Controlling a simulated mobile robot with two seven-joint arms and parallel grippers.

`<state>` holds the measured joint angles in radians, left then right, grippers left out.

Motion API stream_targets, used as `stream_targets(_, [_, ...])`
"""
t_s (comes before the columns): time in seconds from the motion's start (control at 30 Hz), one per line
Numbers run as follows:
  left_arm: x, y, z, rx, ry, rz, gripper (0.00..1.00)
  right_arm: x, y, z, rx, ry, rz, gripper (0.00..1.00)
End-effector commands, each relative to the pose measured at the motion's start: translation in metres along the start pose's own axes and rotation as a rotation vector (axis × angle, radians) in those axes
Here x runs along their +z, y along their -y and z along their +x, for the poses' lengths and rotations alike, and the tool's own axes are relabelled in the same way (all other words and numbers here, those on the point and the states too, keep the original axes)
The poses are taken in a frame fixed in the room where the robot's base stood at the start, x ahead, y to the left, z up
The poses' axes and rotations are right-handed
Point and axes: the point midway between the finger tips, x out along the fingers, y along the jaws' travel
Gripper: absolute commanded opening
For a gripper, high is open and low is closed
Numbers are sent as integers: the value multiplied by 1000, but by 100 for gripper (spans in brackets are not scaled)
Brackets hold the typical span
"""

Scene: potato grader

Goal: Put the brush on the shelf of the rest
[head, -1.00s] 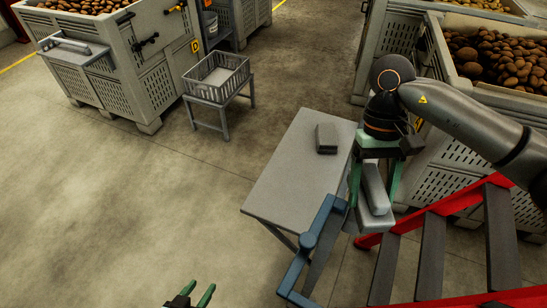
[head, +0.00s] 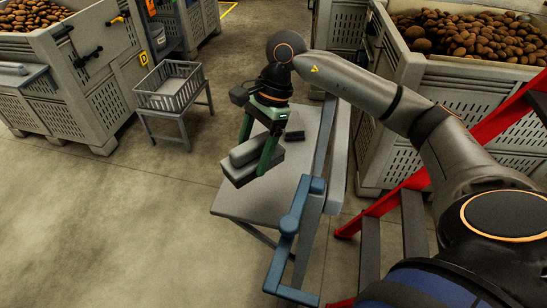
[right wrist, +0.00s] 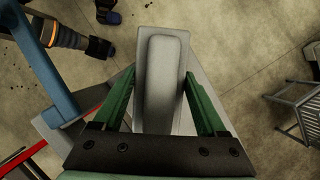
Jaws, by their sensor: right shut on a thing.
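The brush (head: 256,163), a pale grey block with a rounded grip on top, is held between the green fingers of my right gripper (head: 258,150). In the head view it hangs above the grey table. In the right wrist view the brush (right wrist: 165,70) lies between the two fingers (right wrist: 158,105). Its underside is hidden. A blue bracket (head: 289,223) stands at the table's near right corner, beside upright grey boards (head: 338,155); I cannot tell which part is the shelf of the rest. My left gripper is not in view.
The grey table (head: 240,200) carries a small dark block (head: 294,134) behind my gripper. A grey basket on a stand (head: 172,100) is at the left. Potato crates (head: 100,95) stand left and right. Red-railed steps (head: 370,225) are at the right. Floor at lower left is clear.

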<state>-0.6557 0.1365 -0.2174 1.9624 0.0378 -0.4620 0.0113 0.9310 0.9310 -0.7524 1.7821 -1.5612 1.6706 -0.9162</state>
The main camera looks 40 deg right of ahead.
Motion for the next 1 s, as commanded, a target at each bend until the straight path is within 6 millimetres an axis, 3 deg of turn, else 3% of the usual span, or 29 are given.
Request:
stream_targets(0.1, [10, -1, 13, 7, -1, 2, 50, -14, 8, 8, -109, 0, 253, 8])
stream_targets(0.6, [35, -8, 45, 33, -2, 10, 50, -58, 40, 7, -523, 0, 1243, 8])
stream_targets(0.87, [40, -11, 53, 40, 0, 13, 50, -72, 48, 1, -642, -2, 1540, 8])
stream_targets(1.0, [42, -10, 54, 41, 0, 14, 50, -80, 48, 14, -655, -6, 1582, 8])
